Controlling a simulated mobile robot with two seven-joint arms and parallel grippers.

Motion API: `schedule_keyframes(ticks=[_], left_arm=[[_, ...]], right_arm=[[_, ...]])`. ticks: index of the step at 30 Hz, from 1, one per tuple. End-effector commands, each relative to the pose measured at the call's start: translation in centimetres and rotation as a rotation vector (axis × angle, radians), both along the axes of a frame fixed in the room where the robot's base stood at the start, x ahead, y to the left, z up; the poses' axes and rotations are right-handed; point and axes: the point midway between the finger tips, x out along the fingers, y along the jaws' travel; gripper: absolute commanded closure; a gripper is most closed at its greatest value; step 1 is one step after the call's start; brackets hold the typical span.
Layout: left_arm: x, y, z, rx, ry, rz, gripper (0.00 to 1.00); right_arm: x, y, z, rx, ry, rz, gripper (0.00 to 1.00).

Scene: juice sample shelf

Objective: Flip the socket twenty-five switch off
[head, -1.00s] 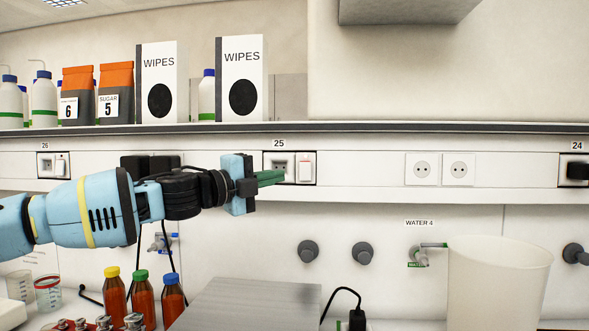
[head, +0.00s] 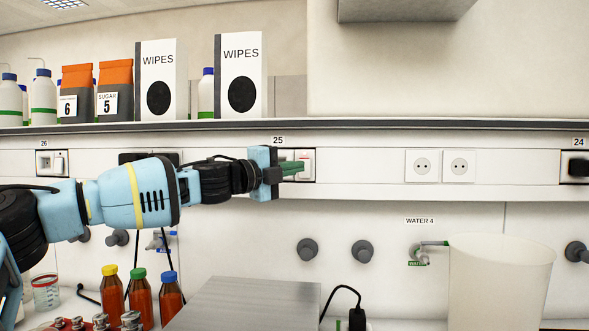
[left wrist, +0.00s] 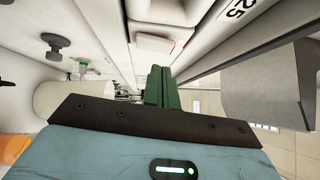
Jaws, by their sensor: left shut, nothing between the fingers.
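The socket twenty-five unit (head: 316,166) sits on the white wall rail under its "25" label (head: 277,141). It has an outlet on the left and a white rocker switch (head: 307,156) on the right. My left gripper (head: 299,168) is shut and empty. Its green fingertips lie in front of the unit and cover the lower part of the switch. In the left wrist view, the green fingers (left wrist: 161,86) are together, and the switch (left wrist: 155,43) is just beyond their tips. I cannot tell whether they touch it. My right gripper is not in view.
Socket 26 (head: 52,163) is at the left and socket 24 (head: 574,168), with a black plug, at the right. A grey metal box (head: 245,302) and several capped bottles (head: 140,291) stand below. A large beaker (head: 500,285) stands at the right.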

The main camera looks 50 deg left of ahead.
Motion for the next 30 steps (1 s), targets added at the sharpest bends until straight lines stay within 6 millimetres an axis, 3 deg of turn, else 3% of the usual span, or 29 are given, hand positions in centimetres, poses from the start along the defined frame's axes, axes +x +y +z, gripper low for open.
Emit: schedule_keyframes(ticks=[9,22,27,30], left_arm=[[1.4,1.2,0.2,0.0,0.001,0.001,1.0],[1.5,1.3,0.3,-0.002,0.002,0.0,1.0],[1.7,1.5,1.0,-0.026,0.034,0.0,1.0],[1.8,1.5,0.4,-0.03,0.036,-0.001,1.0]], right_arm=[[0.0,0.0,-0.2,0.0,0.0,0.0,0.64],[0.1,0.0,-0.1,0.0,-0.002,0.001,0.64],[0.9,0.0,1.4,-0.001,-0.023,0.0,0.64],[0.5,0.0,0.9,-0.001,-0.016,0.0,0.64]])
